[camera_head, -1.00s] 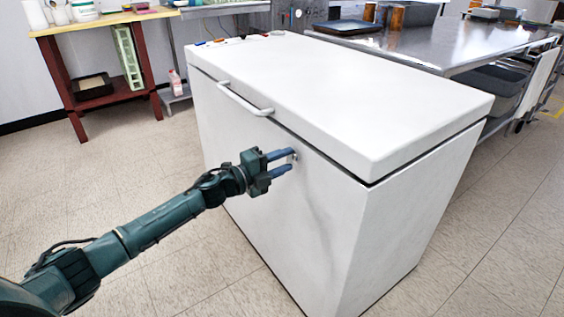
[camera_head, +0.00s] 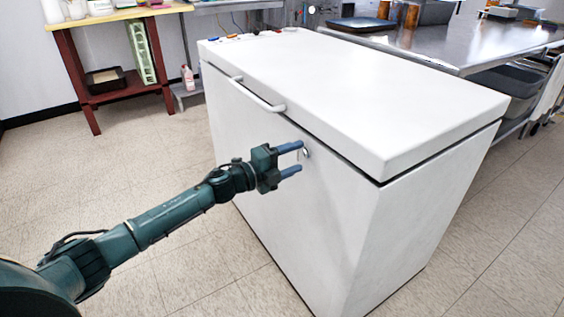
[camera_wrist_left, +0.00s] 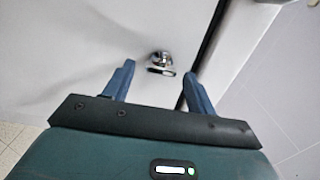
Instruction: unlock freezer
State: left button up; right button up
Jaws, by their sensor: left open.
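The white chest freezer (camera_head: 350,95) stands in the middle of the head view with its lid closed and a bar handle (camera_head: 255,97) on the front. A small metal lock with a key-like piece (camera_head: 305,152) is on the front face below the lid seam. It also shows in the left wrist view as a shiny lock (camera_wrist_left: 161,61), ahead of the fingers and between them. My left gripper (camera_head: 296,159) is open and empty, its blue fingertips close to the lock but apart from it. In the left wrist view its fingers (camera_wrist_left: 160,84) are spread. My right gripper is not in view.
A steel table (camera_head: 440,42) stands behind the freezer to the right, with a grey bin (camera_head: 505,90) under it. A red-legged wooden table (camera_head: 110,20) is at the back left. Several small items lie on the lid's far left corner. The floor at left is clear.

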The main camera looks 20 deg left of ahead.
pick_arm(q)
jog(key=p+v, duration=0.1)
jog(key=v, duration=1.2)
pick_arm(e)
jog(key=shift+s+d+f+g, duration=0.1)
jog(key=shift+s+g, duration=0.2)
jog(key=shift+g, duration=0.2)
